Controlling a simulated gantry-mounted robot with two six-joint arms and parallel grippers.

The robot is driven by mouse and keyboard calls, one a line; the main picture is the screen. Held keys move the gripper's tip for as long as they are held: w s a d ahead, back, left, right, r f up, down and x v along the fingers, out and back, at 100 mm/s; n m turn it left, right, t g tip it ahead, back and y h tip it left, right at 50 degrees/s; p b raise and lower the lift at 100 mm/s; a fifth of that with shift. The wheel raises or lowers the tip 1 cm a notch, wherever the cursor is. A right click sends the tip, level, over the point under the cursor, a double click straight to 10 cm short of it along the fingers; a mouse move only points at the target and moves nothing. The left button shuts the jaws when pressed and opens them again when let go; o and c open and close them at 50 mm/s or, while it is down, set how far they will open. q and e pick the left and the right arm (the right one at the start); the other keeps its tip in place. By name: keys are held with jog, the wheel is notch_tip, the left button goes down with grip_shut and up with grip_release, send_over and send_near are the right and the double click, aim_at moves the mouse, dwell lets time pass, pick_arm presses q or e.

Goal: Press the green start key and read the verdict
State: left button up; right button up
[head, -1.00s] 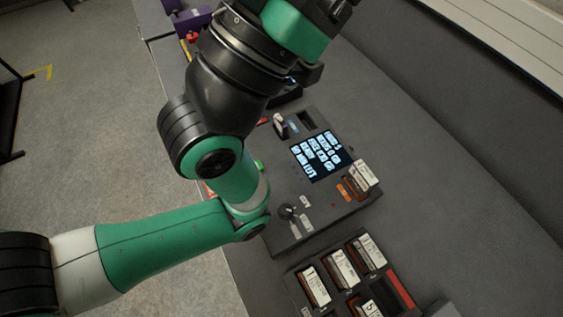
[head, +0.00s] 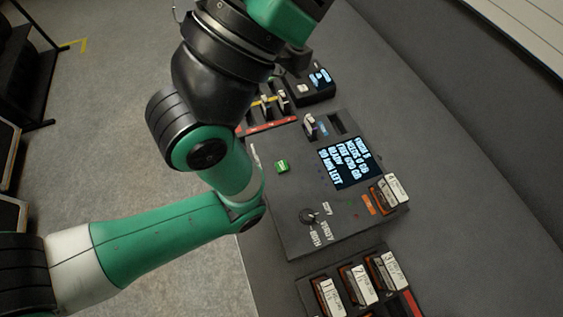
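The green start key (head: 282,167) sits on the upper left of the dark tester box (head: 283,222), clear of my arm. The box's screen (head: 350,162) is lit with several lines of pale text, tilted and small; the last line seems to end in "LEFT". I cannot read a verdict in it with certainty. A black rotary knob (head: 307,216) with white labels is below the key. My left arm comes in from the left and bends up past the box's left side. Its gripper fingers are not visible. My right gripper is not in view.
Labelled blocks sit in a rack (head: 307,291) below the box; another labelled block (head: 391,191) stands at its right edge. Behind are a red-edged holder (head: 270,127) and a small black device with a lit display (head: 311,88). The grey bench right of the box is clear.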

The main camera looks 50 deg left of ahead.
pick_arm(q)
grip_shut()
dwell(0.3)
dwell(1.5)
